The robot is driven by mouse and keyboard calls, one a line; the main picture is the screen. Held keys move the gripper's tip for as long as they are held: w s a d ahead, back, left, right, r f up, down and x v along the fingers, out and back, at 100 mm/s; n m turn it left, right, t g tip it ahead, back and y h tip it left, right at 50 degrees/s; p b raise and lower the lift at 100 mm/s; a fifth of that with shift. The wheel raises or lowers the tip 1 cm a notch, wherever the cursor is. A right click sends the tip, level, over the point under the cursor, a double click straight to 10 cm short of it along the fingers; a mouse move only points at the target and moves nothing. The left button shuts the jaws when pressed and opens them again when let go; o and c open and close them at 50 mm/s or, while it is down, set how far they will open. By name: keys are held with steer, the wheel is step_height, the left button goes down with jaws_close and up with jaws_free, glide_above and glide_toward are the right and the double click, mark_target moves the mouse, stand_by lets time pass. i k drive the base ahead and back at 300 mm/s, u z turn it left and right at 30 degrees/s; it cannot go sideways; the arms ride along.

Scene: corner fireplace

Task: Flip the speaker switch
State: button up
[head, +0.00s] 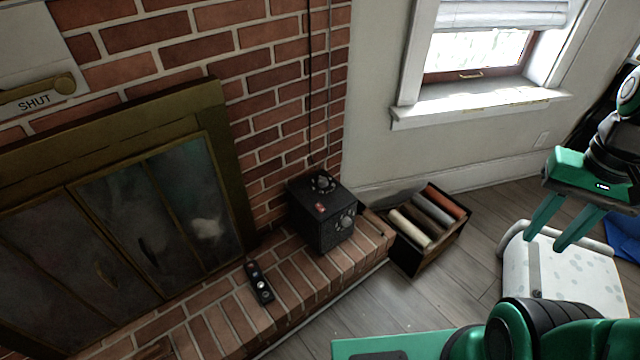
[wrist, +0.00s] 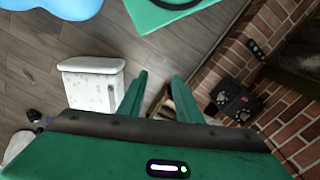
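The speaker (head: 322,212) is a black box on the brick hearth ledge, with a dial on its top and another on its front. A small red switch (head: 320,206) shows on its top near the front edge. The speaker also shows in the wrist view (wrist: 234,99), to the right of my fingers. My gripper (head: 552,236) is at the right in the head view, well apart from the speaker and above the floor. Its two green fingers (wrist: 160,84) are spread with nothing between them. Whether the switch is on or off I cannot tell.
A black remote-like strip (head: 259,282) lies on the hearth (head: 210,318) left of the speaker. An open box of rolls (head: 427,222) stands on the floor right of it. A white patterned bin (head: 570,262) is below my gripper. Cables run up the brick wall behind the speaker.

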mark_target(319, 207)
steer(key=u, duration=0.05)
steer(key=i, duration=0.95)
steer(key=z, duration=0.05)
